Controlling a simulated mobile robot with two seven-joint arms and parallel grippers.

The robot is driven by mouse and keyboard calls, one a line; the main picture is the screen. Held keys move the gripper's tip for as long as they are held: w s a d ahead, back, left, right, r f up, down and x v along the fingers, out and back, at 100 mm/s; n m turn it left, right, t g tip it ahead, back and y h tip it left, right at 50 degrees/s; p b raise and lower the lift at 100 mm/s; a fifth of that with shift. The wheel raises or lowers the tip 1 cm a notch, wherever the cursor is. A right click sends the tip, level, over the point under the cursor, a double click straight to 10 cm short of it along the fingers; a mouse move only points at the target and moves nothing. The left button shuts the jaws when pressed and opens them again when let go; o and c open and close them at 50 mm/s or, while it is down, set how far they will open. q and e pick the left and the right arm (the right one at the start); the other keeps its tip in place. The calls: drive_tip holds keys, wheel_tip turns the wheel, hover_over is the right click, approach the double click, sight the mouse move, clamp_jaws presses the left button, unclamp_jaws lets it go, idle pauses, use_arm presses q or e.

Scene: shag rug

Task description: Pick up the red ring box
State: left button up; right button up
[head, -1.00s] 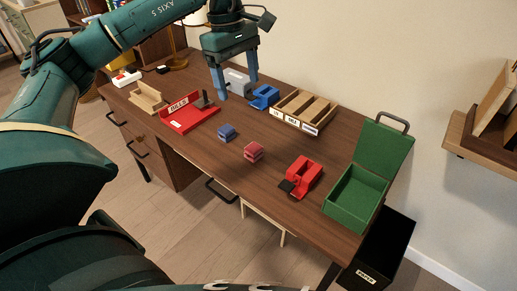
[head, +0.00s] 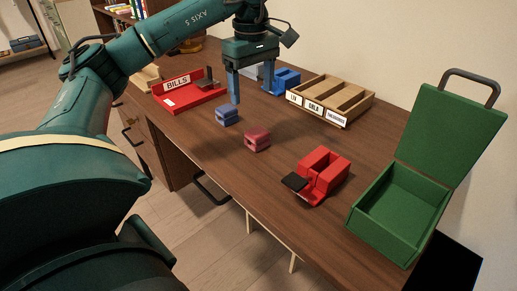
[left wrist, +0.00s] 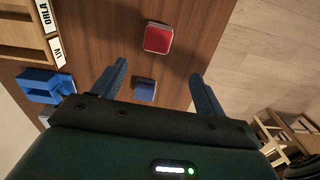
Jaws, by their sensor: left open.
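The red ring box (head: 257,139) is a small dark-red box on the brown desk (head: 215,160), near its front edge. In the left wrist view the red ring box (left wrist: 158,38) lies beyond the fingertips. A similar blue box (head: 227,115) sits behind and to its left; in the left wrist view this blue box (left wrist: 145,90) shows between the fingers. My left gripper (head: 251,94) is open and empty, pointing down above the desk behind the two boxes. It also shows open in the left wrist view (left wrist: 159,70). My right gripper is not in view.
A red and black item (head: 318,175) and an open green box (head: 404,195) stand to the right. A wooden labelled tray (head: 332,98), a blue holder (head: 284,80) and a red bills tray (head: 190,93) stand farther back. Desk around the red ring box is clear.

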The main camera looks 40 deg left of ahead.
sight(257, 131)
use_arm(q)
wheel_tip(257, 131, down, 8)
drive_tip(key=shift+r+b, duration=0.15)
drive_tip(key=shift+b, duration=0.75)
drive_tip(key=f, duration=0.1)
drive_tip(key=f+b, duration=0.1)
drive_tip(key=f, duration=0.1)
drive_tip(key=d+f, duration=0.1)
drive_tip(key=shift+w+f+b, duration=0.25)
drive_tip(key=shift+f+b, duration=0.05)
drive_tip(key=shift+f, duration=0.4)
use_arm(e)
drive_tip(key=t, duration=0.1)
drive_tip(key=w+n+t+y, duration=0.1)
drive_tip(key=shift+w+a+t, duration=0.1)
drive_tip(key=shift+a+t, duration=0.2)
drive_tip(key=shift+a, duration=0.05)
use_arm(q)
drive_tip(key=shift+c, duration=0.2)
drive_tip(key=c, duration=1)
